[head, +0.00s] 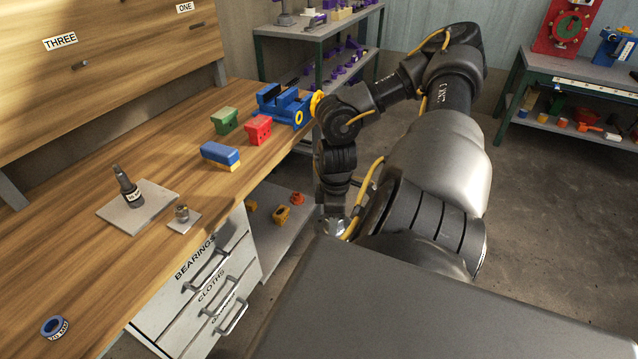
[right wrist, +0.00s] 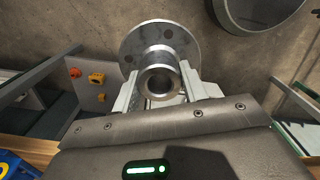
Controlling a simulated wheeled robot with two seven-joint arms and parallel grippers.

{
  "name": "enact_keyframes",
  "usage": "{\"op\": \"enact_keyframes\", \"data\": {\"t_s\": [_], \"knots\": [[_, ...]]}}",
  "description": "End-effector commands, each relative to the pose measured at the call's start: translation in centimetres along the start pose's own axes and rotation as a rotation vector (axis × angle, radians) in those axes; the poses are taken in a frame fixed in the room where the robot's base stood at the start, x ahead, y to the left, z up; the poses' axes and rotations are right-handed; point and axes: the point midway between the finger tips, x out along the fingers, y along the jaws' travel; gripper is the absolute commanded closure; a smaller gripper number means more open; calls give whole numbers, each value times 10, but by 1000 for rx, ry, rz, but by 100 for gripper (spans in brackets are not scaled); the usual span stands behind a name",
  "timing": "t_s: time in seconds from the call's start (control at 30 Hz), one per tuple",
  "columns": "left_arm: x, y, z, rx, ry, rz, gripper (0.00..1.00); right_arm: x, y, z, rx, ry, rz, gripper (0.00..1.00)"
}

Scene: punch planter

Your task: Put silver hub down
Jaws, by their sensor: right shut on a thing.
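The silver hub (right wrist: 158,44), a round flange with bolt holes and a hollow boss, shows in the right wrist view. My right gripper (right wrist: 161,90) is shut on its boss, one finger on each side. In the head view my right gripper (head: 335,222) hangs low, right of the workbench (head: 60,250) and its drawers, over the lower shelf and floor area. The hub is mostly hidden there. My left gripper is not in view.
On the bench a dark punch (head: 127,188) stands on a grey plate (head: 112,213), beside a small metal piece (head: 182,212) on a smaller plate. Blue (head: 220,154), green (head: 224,121) and red (head: 258,130) blocks and a blue vise (head: 285,106) stand farther back. A blue ring (head: 54,328) lies in front.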

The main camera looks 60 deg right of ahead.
Motion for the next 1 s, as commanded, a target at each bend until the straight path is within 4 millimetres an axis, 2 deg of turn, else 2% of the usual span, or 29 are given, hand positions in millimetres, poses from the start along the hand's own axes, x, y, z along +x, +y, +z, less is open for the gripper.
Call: {"op": "enact_keyframes", "data": {"t_s": [0.03, 0.2, 0.4, 0.47, 0.67, 0.87, 1.0], "knots": [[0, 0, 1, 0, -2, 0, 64, 14, -16, -3, 38, 11, -9, 84], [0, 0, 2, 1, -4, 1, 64, 47, -58, -13, 138, 11, -8, 84], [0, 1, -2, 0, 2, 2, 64, 70, -103, -38, 168, 12, -5, 84], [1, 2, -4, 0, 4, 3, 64, 75, -116, -47, 161, 11, -4, 84], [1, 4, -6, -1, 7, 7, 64, 80, -134, -64, 142, 8, 2, 84], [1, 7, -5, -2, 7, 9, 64, 81, -160, -94, 67, 8, 1, 84], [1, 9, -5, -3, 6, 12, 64, 75, -176, -122, -19, 8, 2, 84]]}}
